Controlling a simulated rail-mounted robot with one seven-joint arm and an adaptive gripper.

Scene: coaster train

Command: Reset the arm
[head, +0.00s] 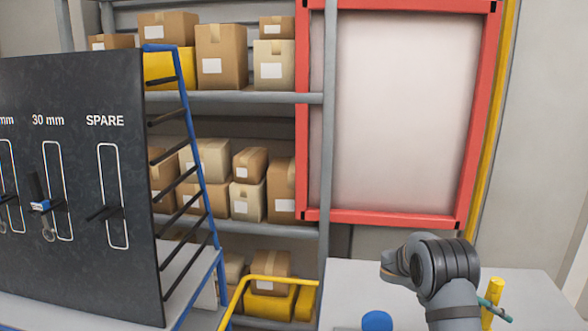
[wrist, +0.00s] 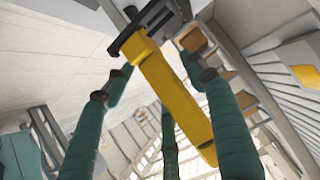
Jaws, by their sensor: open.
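My gripper (wrist: 160,68) shows in the wrist view as dark-jointed fingers with teal pads, spread apart and open. A yellow bar (wrist: 178,100) with a dark bracket at its upper end crosses the view between the fingers. I cannot tell whether it touches them. In the head view my grey arm (head: 440,268) is bent at the lower right, over a pale table (head: 535,300). A small teal part beside it may be a finger; the rest of the gripper is hidden or out of frame.
A black board (head: 80,250) marked "30 mm" and "SPARE" carries pegs at the left. Shelves with cardboard boxes (head: 220,55) and a red-framed panel (head: 400,110) stand behind. A yellow cylinder (head: 495,288) and a blue round item (head: 377,321) are near the arm.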

